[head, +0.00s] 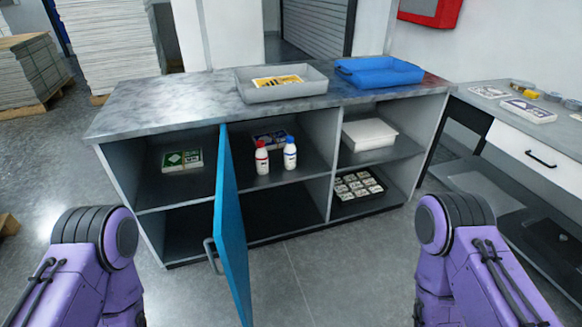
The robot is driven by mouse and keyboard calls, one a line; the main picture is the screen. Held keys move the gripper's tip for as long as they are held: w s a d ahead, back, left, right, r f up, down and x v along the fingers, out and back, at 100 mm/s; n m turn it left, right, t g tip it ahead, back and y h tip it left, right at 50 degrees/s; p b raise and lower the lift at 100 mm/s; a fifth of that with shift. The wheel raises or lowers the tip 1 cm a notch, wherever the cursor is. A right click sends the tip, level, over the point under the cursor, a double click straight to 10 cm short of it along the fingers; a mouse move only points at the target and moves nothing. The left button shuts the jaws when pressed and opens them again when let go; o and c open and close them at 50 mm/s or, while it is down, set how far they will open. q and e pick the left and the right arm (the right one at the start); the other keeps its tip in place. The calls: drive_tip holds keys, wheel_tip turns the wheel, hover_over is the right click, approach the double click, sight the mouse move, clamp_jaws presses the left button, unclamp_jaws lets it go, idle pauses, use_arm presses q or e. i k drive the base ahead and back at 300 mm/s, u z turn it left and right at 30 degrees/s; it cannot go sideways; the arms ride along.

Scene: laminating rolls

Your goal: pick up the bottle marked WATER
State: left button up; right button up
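Two small bottles stand upright side by side on the upper middle shelf of the cabinet (135,112). The left one is a white bottle with red parts (261,158). The right one is a white bottle with blue parts (290,153). Their markings are too small to read, so I cannot tell which says WATER. Only purple links of my two arms show, at the lower left and lower right. Neither gripper is in view, and both are apart from the bottles as far as I see.
A blue cabinet door (232,230) stands open toward me, left of the bottles. Boxes (268,138) lie behind them. A grey tray (262,95) and a blue tray (385,78) sit on top. A side table (470,98) stands right. The floor in front is clear.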

sight(290, 149)
drive_tip(key=z, duration=1.6)
drive_tip(key=i, duration=3.1)
drive_tip(key=u, duration=1.95)
